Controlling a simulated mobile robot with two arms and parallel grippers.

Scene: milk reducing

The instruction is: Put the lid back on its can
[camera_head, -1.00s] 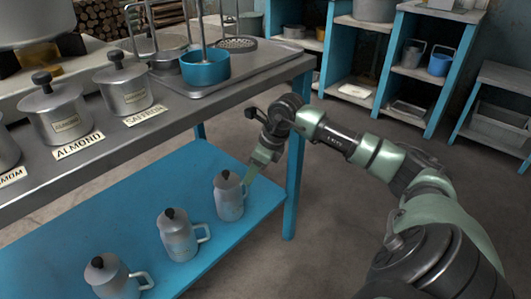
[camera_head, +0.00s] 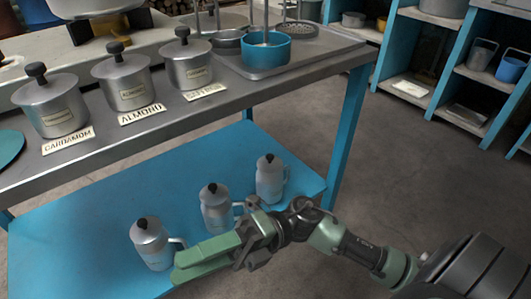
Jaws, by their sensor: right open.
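Three metal cans with black-knobbed lids stand in a row on the grey counter: the cardamom can (camera_head: 58,117), the almond can (camera_head: 128,92) and the saffron can (camera_head: 190,72). A lid appears seated on each. On the blue lower shelf stand three metal jugs with black-knobbed tops: left (camera_head: 150,250), middle (camera_head: 216,212) and right (camera_head: 268,183). My right gripper (camera_head: 185,266) is open, its green fingers pointing left in front of the left and middle jugs. It hides part of the left jug's lower right side; contact cannot be told. My left gripper is out of view.
The counter (camera_head: 200,115) overhangs the blue shelf (camera_head: 90,210), with a blue leg (camera_head: 350,125) at right. A blue pot (camera_head: 266,55) stands on a metal tray. A teal disc (camera_head: 8,146) lies at far left. Open floor separates the table from blue shelving.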

